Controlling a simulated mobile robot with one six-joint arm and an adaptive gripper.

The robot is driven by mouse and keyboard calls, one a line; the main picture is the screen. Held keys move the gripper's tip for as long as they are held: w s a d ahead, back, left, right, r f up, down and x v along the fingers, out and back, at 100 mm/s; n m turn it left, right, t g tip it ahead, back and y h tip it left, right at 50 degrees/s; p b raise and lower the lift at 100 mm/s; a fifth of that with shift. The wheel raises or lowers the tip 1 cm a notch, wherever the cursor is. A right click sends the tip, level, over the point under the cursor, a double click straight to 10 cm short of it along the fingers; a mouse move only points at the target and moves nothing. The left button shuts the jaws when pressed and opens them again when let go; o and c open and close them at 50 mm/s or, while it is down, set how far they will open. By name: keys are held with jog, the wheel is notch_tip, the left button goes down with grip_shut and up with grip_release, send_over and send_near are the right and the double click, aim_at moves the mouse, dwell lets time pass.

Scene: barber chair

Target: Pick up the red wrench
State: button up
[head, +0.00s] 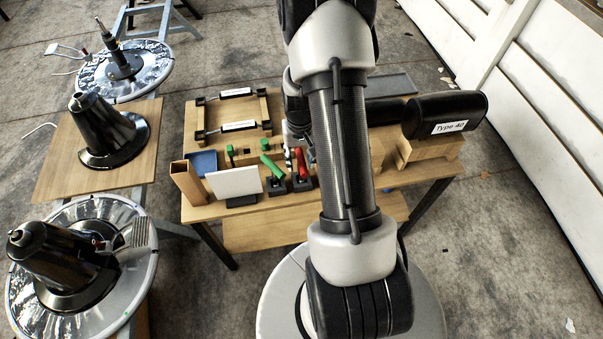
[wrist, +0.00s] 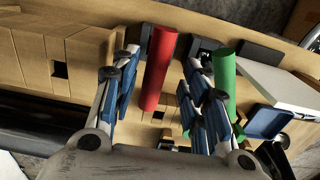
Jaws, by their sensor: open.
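The red wrench (head: 302,163) stands tilted at a dark holder on the wooden workbench, beside a green-handled tool (head: 271,166). In the wrist view the red handle (wrist: 158,68) lies between the two fingers of my gripper (wrist: 165,60), with visible gaps on both sides. My gripper is open and empty. In that view the green handle (wrist: 224,80) is close to the outer side of the right finger. In the head view my arm hides most of the gripper. The wrench's lower end is unclear.
A white panel (head: 234,182) stands left of the tools, with a blue tray (head: 203,162) behind it. A wooden post (head: 188,184) is at the bench's left. A black cylinder labelled Type 40 (head: 446,114) rests on wooden blocks at the right.

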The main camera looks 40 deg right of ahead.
jog(key=f, duration=0.2)
jog(key=f+b, duration=0.2)
jog(key=f, duration=0.1)
jog(key=shift+d+f, duration=0.25)
jog(key=shift+f, duration=0.05)
jog(key=shift+r, duration=0.1)
grip_shut()
dwell(0.4)
